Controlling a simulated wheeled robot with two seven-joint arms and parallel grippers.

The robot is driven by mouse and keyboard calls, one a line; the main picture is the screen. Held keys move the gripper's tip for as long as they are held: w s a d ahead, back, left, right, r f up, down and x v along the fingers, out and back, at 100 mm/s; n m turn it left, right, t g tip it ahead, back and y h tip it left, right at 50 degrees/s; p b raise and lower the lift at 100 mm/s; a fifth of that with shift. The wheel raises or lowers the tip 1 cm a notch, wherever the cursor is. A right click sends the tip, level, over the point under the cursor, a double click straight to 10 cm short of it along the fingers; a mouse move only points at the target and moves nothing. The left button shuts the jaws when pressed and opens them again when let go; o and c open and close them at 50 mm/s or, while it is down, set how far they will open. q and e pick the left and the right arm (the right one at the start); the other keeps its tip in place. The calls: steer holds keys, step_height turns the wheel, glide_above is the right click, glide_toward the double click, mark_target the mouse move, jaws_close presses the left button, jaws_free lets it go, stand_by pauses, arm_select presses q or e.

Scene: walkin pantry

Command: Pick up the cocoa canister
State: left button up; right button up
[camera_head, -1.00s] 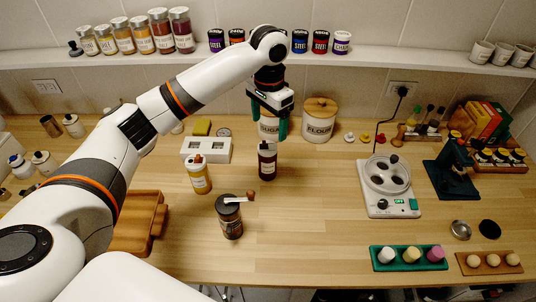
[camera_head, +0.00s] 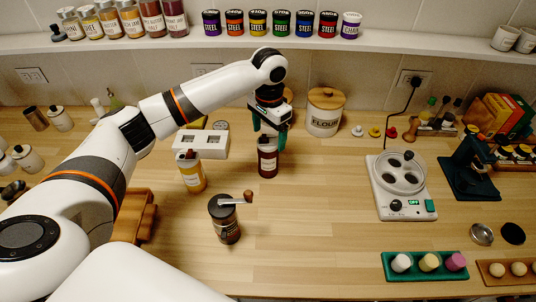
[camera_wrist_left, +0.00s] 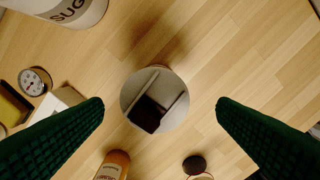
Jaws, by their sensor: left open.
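A dark brown canister (camera_head: 268,163) with a pale label stands upright on the counter in the head view. I take it as the cocoa canister, though its label is too small to read. My left gripper (camera_head: 269,135) is open and points down right above it. In the left wrist view, a round grey lid with a black piece on top (camera_wrist_left: 155,100) lies between the two spread green fingers, with gaps on both sides. The canister's body is hidden below the lid there. My right gripper is not in view.
A yellow bottle (camera_head: 191,174) and a hand grinder (camera_head: 225,221) stand nearby in front. A white block with holes (camera_head: 201,144) is on the left. A flour jar (camera_head: 325,112) stands behind, and the sugar jar (camera_wrist_left: 70,8) is close by.

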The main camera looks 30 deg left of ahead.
mark_target(269, 140)
arm_select(q)
steer(key=shift+w+f, duration=0.1)
steer(key=shift+f, duration=0.65)
step_height(269, 140, down, 4)
steer(key=shift+w+a+f+p, duration=0.1)
steer(key=shift+a+f+p, duration=0.1)
steer(key=shift+p, duration=0.85)
steer(key=shift+f, duration=0.4)
steer(key=shift+c, duration=0.2)
steer(key=c, duration=1.1)
steer(key=shift+r, duration=0.15)
